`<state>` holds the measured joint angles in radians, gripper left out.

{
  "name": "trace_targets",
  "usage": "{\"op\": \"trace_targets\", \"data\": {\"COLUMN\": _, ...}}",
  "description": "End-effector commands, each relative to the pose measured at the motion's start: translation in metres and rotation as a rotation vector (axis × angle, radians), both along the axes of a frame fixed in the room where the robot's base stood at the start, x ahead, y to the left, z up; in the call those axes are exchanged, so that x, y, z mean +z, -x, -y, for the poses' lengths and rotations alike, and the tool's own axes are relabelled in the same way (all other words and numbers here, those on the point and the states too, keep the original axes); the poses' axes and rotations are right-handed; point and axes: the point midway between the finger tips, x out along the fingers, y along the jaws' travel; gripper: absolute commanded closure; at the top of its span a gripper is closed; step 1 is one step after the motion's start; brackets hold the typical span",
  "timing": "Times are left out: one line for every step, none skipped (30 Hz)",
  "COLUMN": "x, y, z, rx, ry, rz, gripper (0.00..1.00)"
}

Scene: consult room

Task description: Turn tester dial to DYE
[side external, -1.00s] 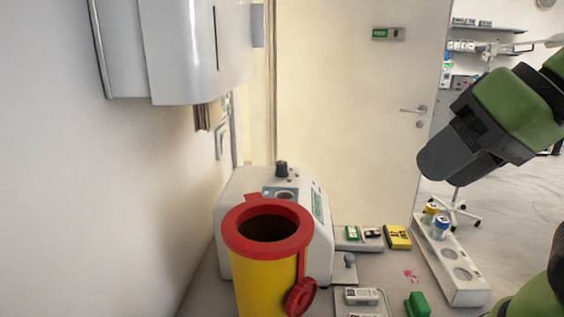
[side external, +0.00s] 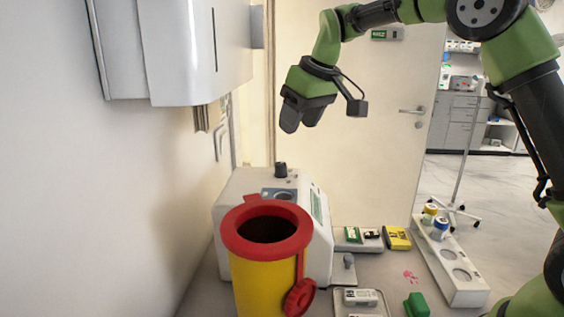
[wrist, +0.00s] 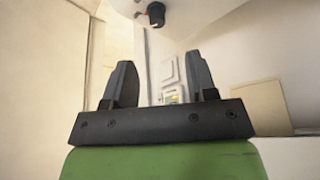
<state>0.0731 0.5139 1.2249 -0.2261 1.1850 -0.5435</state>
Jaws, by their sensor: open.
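The tester (side external: 235,200) is a white box at the back of the counter, partly hidden by the yellow bin. A black dial (side external: 281,169) stands upright on its top. In the wrist view the dial (wrist: 156,13) shows at the top edge, with a small red-orange mark beside it. The lettering around it cannot be read. My gripper (side external: 301,130) is above the dial and slightly right of it, fingers pointing down, clear of the tester. In the wrist view its two dark fingers (wrist: 162,78) are apart with nothing between them.
A yellow bin with a red rim (side external: 235,240) stands in front of the tester. A grey dispenser (side external: 180,50) hangs on the left wall. A white rack (side external: 462,285) with capped pots, a green block (side external: 417,305) and a yellow box (side external: 397,238) are on the right.

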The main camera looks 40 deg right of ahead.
Motion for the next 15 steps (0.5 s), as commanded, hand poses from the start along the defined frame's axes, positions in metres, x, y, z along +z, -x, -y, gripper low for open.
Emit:
{"op": "trace_targets", "data": {"x": -0.006, "y": -0.006, "z": 0.002, "rx": 0.008, "ry": 0.007, "rz": -0.006, "gripper": 0.48}}
{"op": "trace_targets", "data": {"x": -0.008, "y": -0.008, "z": 0.002, "rx": 0.012, "ry": 0.008, "rz": -0.008, "gripper": 0.48}}
{"op": "trace_targets", "data": {"x": -0.010, "y": -0.011, "z": 0.003, "rx": 0.016, "ry": 0.011, "rz": -0.010, "gripper": 0.48}}
{"op": "trace_targets", "data": {"x": -0.012, "y": -0.012, "z": 0.003, "rx": 0.019, "ry": 0.014, "rz": -0.010, "gripper": 0.48}}
{"op": "trace_targets", "data": {"x": -0.014, "y": -0.013, "z": 0.003, "rx": 0.020, "ry": 0.014, "rz": -0.011, "gripper": 0.48}}
{"op": "trace_targets", "data": {"x": -0.017, "y": -0.015, "z": 0.003, "rx": 0.021, "ry": 0.015, "rz": -0.012, "gripper": 0.48}}
{"op": "trace_targets", "data": {"x": -0.021, "y": -0.016, "z": 0.003, "rx": 0.021, "ry": 0.014, "rz": -0.013, "gripper": 0.48}}
{"op": "trace_targets", "data": {"x": -0.024, "y": -0.017, "z": 0.003, "rx": 0.021, "ry": 0.015, "rz": -0.013, "gripper": 0.48}}
{"op": "trace_targets", "data": {"x": -0.030, "y": -0.019, "z": 0.002, "rx": 0.021, "ry": 0.014, "rz": -0.014, "gripper": 0.48}}
{"op": "trace_targets", "data": {"x": -0.035, "y": -0.021, "z": 0.002, "rx": 0.021, "ry": 0.014, "rz": -0.014, "gripper": 0.48}}
{"op": "trace_targets", "data": {"x": -0.040, "y": -0.023, "z": 0.001, "rx": 0.021, "ry": 0.013, "rz": -0.014, "gripper": 0.48}}
{"op": "trace_targets", "data": {"x": -0.048, "y": -0.026, "z": 0.001, "rx": 0.021, "ry": 0.013, "rz": -0.015, "gripper": 0.48}}
{"op": "trace_targets", "data": {"x": -0.053, "y": -0.028, "z": 0.001, "rx": 0.021, "ry": 0.014, "rz": -0.014, "gripper": 0.48}}
{"op": "trace_targets", "data": {"x": -0.059, "y": -0.030, "z": 0.000, "rx": 0.021, "ry": 0.013, "rz": -0.014, "gripper": 0.48}}
{"op": "trace_targets", "data": {"x": -0.066, "y": -0.033, "z": 0.000, "rx": 0.021, "ry": 0.013, "rz": -0.013, "gripper": 0.48}}
